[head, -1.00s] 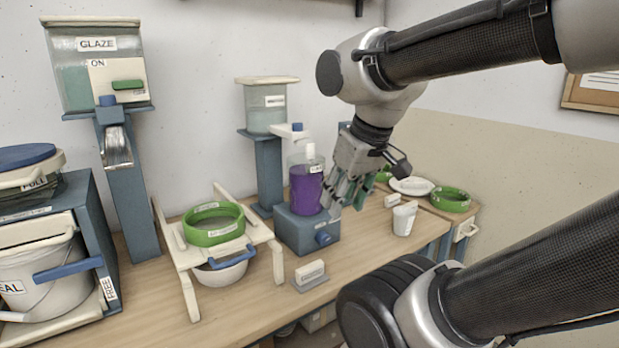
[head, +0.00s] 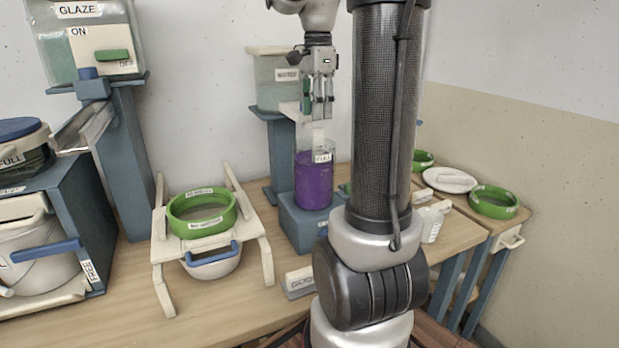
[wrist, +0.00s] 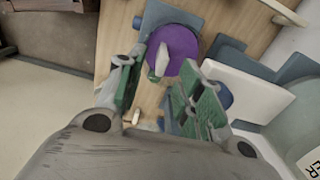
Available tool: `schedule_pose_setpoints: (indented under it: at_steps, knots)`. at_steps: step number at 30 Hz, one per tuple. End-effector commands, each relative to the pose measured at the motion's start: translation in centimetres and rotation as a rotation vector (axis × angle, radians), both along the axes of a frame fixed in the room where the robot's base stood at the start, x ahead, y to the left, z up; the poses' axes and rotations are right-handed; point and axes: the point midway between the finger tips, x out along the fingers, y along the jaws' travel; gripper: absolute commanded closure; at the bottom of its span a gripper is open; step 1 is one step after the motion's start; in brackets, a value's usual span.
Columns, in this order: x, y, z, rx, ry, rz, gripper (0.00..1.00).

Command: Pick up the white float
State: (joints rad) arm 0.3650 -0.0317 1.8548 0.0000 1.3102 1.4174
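A clear jar (head: 311,190) of purple liquid stands on a blue base (head: 305,226) in the middle of the bench. A pale upright piece (head: 318,138), which looks like the white float, rises above the purple liquid at the jar's top. In the wrist view the purple surface (wrist: 178,44) has a small whitish piece (wrist: 161,60) on it, probably the same float. My gripper (head: 320,112) points down just above the jar. In the wrist view my gripper (wrist: 162,75) has its green-padded fingers apart, with the whitish piece between and beyond them. I see no contact.
A white-lidded tank (head: 276,84) on a blue post stands behind my gripper. A green sieve (head: 202,212) sits on a cream stand (head: 160,250) at left. A glaze tank (head: 60,45) stands further left. Green rings and a white plate (head: 450,180) lie at right.

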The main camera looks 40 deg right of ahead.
Motion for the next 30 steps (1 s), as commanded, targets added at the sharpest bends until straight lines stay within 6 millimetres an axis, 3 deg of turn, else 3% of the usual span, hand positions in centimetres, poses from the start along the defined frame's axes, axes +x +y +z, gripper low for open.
schedule_pose_setpoints:
  at_steps: [5, 19, 27, 28, 30]
  knots:
    - [0.3, -0.5, -1.0, 0.005, 0.011, -0.047, 0.64]
    - [0.1, -0.8, -7.4, 0.003, 0.009, -0.043, 0.64]
    - [0.1, -0.8, -7.9, 0.003, 0.008, -0.043, 0.64]
    - [0.1, -0.8, -7.9, 0.003, 0.008, -0.043, 0.66]
    - [0.1, -0.8, -7.9, 0.003, 0.008, -0.043, 0.78]
